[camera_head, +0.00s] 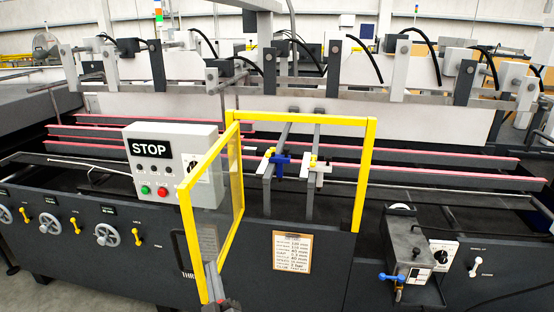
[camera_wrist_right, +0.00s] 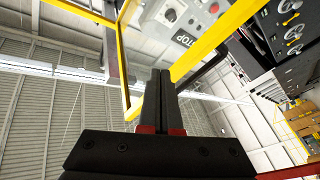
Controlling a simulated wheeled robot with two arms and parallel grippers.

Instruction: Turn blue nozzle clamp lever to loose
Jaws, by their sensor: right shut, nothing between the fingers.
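The blue nozzle clamp lever (camera_head: 280,161) sits on the left of two grey upright nozzle brackets, behind the yellow guard frame's opening. Its setting is too small to read. A similar white lever (camera_head: 317,170) is on the bracket to its right. My right gripper (camera_head: 211,272) is at the bottom of the head view, in front of the swung-out guard door (camera_head: 187,215) and well below and nearer than the blue lever. Its fingers are together and empty in the wrist view (camera_wrist_right: 159,85), beside the yellow door frame. I cannot tell whether they touch it. My left gripper is not in view.
The yellow guard frame (camera_head: 368,165) surrounds the opening on top and right. A grey control box marked STOP (camera_head: 200,140) stands left of the door. A glue unit (camera_head: 415,245) with another blue handle (camera_head: 391,278) is at lower right. A notice (camera_head: 292,252) hangs below the opening.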

